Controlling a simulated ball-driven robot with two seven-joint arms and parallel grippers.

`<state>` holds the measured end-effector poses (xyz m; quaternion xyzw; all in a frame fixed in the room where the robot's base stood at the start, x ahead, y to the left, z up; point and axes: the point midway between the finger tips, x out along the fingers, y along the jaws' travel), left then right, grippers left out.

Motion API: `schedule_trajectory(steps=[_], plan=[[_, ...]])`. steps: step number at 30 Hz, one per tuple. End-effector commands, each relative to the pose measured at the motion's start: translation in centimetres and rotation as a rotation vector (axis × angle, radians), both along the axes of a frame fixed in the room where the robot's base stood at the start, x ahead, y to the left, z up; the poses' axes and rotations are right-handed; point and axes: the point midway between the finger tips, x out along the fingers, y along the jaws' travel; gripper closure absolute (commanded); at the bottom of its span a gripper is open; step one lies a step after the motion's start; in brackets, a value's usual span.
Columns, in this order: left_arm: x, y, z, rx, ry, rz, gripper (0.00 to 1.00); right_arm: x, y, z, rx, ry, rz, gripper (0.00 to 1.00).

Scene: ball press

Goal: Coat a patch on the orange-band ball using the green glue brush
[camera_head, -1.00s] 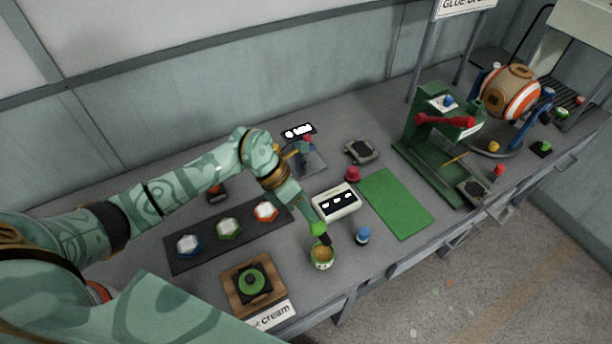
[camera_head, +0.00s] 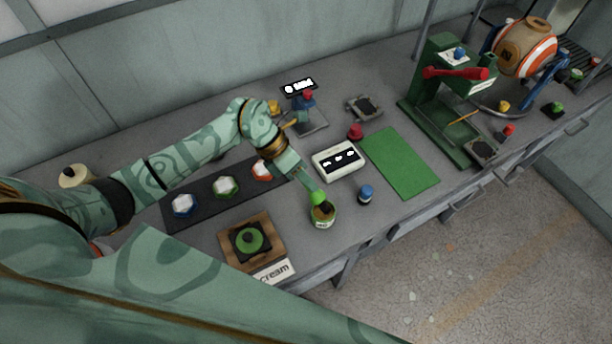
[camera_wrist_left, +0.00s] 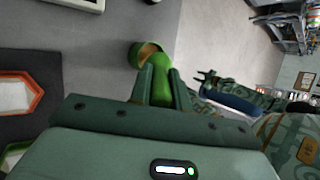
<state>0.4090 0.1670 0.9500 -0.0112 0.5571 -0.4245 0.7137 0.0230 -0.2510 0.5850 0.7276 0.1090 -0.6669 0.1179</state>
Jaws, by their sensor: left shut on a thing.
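The orange-band ball (camera_head: 263,170) sits in the right-hand place of the dark tray (camera_head: 190,214), beside a green-band ball and a blue-band ball. My left gripper (camera_head: 313,190) is shut on the green glue brush (camera_head: 318,198), whose dark tip is at the mouth of the glue pot (camera_head: 322,221). In the left wrist view the brush (camera_wrist_left: 158,92) is between the fingers and the pot (camera_wrist_left: 137,52) lies just beyond. How deep the tip sits is hidden. My right gripper (camera_wrist_left: 206,78) seems to show small and dark in the left wrist view.
A blue-capped bottle (camera_head: 366,195) stands right of the pot, near the front edge. A white display box (camera_head: 336,161) is behind it. A green mat (camera_head: 402,163) and a green press (camera_head: 440,80) stand further right. A wooden block with a green-topped piece (camera_head: 250,239) is at the front left.

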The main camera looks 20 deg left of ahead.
Motion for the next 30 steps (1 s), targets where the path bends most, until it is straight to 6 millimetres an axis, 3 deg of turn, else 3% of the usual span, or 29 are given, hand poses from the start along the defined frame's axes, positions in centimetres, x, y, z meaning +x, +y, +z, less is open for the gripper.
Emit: schedule_trajectory(steps=[30], plan=[[0.00,-0.03,-0.69,-0.001,0.000,0.000,1.00,-0.04,-0.30,-0.50,-0.004,0.001,0.004,0.64]])
